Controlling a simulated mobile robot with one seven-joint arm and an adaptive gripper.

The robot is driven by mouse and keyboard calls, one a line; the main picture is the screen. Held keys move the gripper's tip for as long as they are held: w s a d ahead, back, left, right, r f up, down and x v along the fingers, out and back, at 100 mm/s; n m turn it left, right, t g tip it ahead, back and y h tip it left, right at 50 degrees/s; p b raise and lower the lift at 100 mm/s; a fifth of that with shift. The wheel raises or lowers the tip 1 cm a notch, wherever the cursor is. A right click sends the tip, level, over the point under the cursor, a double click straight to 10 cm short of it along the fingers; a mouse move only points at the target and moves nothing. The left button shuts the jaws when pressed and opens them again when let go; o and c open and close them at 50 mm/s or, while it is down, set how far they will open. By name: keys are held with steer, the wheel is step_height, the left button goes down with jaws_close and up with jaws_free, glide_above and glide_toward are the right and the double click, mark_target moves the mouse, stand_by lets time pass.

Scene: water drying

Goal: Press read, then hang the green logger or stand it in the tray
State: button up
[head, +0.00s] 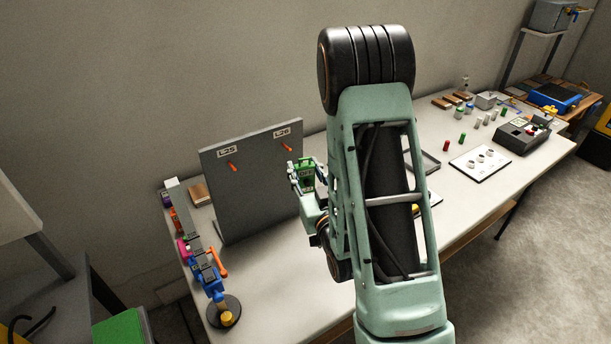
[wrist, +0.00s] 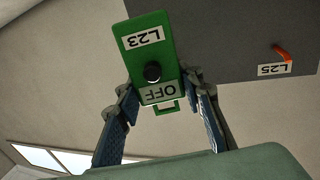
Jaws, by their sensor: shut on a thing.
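The green logger (wrist: 148,52) is held in my gripper (wrist: 160,100); its label reads L23 and a plate below a black knob reads OFF. In the head view the green logger (head: 306,175) is in front of the right part of the grey board, and my gripper (head: 298,178) is shut on it. The board (head: 245,180) stands upright with two orange pegs, the left peg (head: 232,167) under label L25 and the right peg (head: 287,147) under label L26. In the wrist view the L25 peg (wrist: 282,53) is at upper right. A dark-rimmed tray (head: 431,162) is partly hidden behind my arm.
A row of coloured tools and a blue and orange stand (head: 212,280) are at the table's left end. A white card with round pieces (head: 480,163), small bottles and a dark device (head: 522,136) are on the right. The table front left of my arm is clear.

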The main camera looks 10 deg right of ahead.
mark_target(285, 150)
steer(key=shift+w+a+f+b, duration=0.15)
steer(key=shift+w+b, duration=0.25)
steer(key=shift+b, duration=1.85)
steer(key=shift+w+a, duration=0.1)
steer(key=w+a, duration=0.2)
steer(key=w, duration=0.4)
steer(key=shift+w+b, duration=0.15)
steer(key=shift+b, duration=0.3)
steer(key=shift+a, duration=0.1)
jaws_close()
steer(key=shift+w+f+b, duration=0.35)
steer(key=shift+w+f, duration=0.05)
steer(key=shift+w, duration=0.2)
steer(key=shift+s+r, duration=0.1)
steer(key=shift+s, duration=0.05)
